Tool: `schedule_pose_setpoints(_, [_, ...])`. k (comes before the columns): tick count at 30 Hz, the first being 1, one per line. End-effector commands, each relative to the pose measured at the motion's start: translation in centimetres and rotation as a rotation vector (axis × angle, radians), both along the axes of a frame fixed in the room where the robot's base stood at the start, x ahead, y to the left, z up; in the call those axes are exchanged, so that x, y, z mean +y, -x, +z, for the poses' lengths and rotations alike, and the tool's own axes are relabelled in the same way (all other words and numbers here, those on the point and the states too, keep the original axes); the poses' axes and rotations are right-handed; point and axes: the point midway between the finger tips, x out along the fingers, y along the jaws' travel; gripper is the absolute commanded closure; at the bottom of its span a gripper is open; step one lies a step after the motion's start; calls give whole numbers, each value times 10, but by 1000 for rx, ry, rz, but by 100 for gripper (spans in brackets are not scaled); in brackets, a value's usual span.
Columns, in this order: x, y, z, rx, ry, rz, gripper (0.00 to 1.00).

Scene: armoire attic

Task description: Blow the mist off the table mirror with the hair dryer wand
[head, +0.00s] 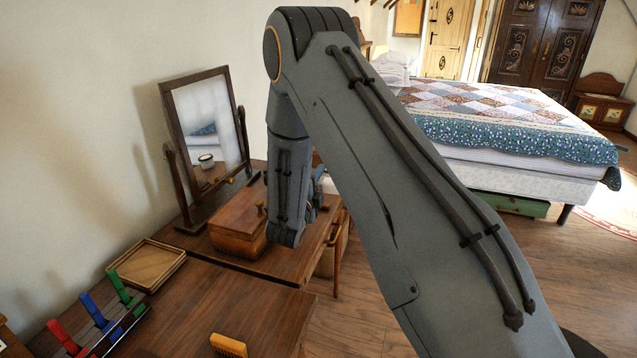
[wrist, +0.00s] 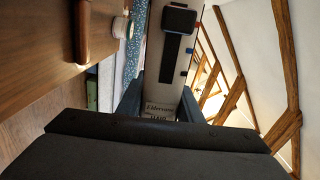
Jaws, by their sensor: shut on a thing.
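The table mirror (head: 203,120) stands tilted in a dark wooden frame on the far table. A pale haze covers much of its upper glass, while the lower glass shows a clearer reflection. My gripper (wrist: 162,112) is shut on a long beige wand (wrist: 158,80) with printed lettering and a black part near its upper end, which looks like the hair dryer wand. The mirror cannot be made out in the wrist view.
A wooden box (head: 238,228) stands before the mirror. Nearer are a shallow wooden tray (head: 147,266), a rack with red, blue and green items (head: 98,325), and a yellow-orange brush (head: 228,345). A quilted bed (head: 500,115) stands behind. Bare tabletop lies between box and brush.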

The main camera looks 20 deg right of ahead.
Motion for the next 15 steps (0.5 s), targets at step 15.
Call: schedule_pose_setpoints(15, [-16,-22,1,-3,0,-1,100])
